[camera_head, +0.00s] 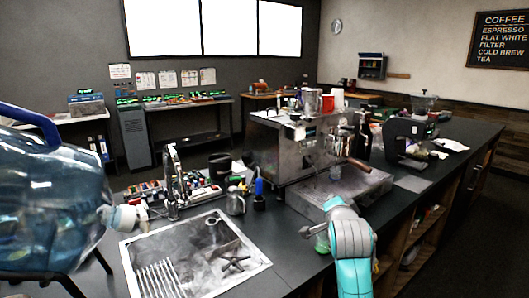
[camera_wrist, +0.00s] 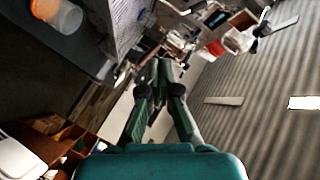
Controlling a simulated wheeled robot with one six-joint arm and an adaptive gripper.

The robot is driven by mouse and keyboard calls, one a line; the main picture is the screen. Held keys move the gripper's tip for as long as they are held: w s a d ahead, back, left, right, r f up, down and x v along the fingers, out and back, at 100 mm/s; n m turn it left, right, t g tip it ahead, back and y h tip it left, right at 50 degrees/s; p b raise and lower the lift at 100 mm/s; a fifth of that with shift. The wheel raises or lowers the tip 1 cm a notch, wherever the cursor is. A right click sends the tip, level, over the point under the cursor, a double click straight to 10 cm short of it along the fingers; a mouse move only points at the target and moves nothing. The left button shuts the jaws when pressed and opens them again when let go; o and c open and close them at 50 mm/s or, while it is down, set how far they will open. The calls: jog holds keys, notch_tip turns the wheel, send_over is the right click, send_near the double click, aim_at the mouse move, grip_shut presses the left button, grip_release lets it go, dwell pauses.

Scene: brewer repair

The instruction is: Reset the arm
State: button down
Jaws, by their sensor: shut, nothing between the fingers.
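My gripper (camera_wrist: 160,68) shows in the wrist view with its two dark green fingers meeting at the tips. It is shut and empty. The wrist view is tilted, with the counter's items beyond the fingertips and no contact visible. The fingertips are hard to make out in the camera_head view.
A sink (camera_head: 200,262) with a drying rack lies at the front left. A grinder (camera_head: 405,138) stands right of the machine. Open shelves (camera_head: 425,230) run under the counter.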

jog(key=s+f+n, duration=0.2)
jog(key=s+f, duration=0.3)
jog(key=f, duration=0.4)
jog(key=s+f+n, duration=0.1)
jog(key=s+f, duration=0.4)
jog(key=f, duration=0.3)
jog(key=s+f+n+y, duration=0.1)
jog(key=s+f+n, duration=0.1)
jog(key=s+f, duration=0.55)
jog(key=s+f+n+y, duration=0.15)
jog(key=s+f, duration=0.35)
jog(key=s, duration=0.6)
jog(key=s+r+n, duration=0.2)
jog(key=s+n, duration=0.1)
jog(key=s, duration=1.4)
jog(key=s+r+n, duration=0.2)
jog(key=s+n, duration=0.1)
jog(key=s, duration=1.5)
jog(key=shift+a+r, duration=0.25)
jog(key=shift+a, duration=0.1)
dwell(0.6)
